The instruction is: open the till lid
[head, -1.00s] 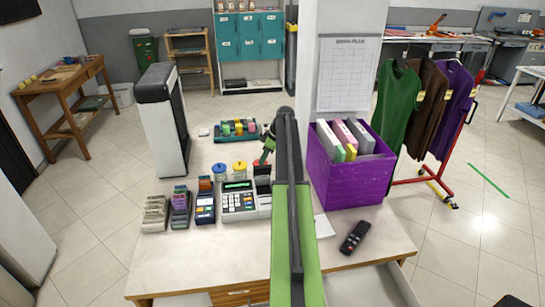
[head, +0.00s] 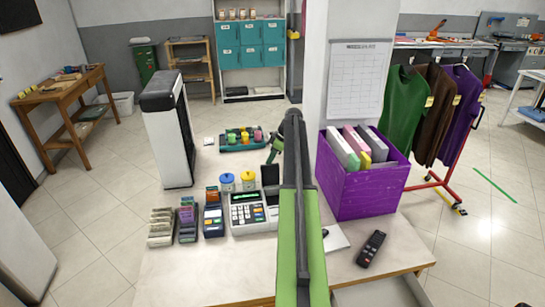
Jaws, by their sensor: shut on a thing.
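The till (head: 248,211) is a pale machine with a keypad and a small green display, standing on the white counter. A dark upright panel at its right rear looks like the till lid (head: 270,174); it appears raised. My gripper (head: 273,157) is mostly hidden behind my own arm. Its visible green and dark end is at the top edge of the dark panel and seems shut on it. The exact contact is too small to see.
Card racks and a payment terminal (head: 213,219) stand left of the till. Blue and yellow jars (head: 248,181) stand behind it. A purple box (head: 362,187) of files and a remote (head: 371,248) lie to the right. The counter's front left is clear.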

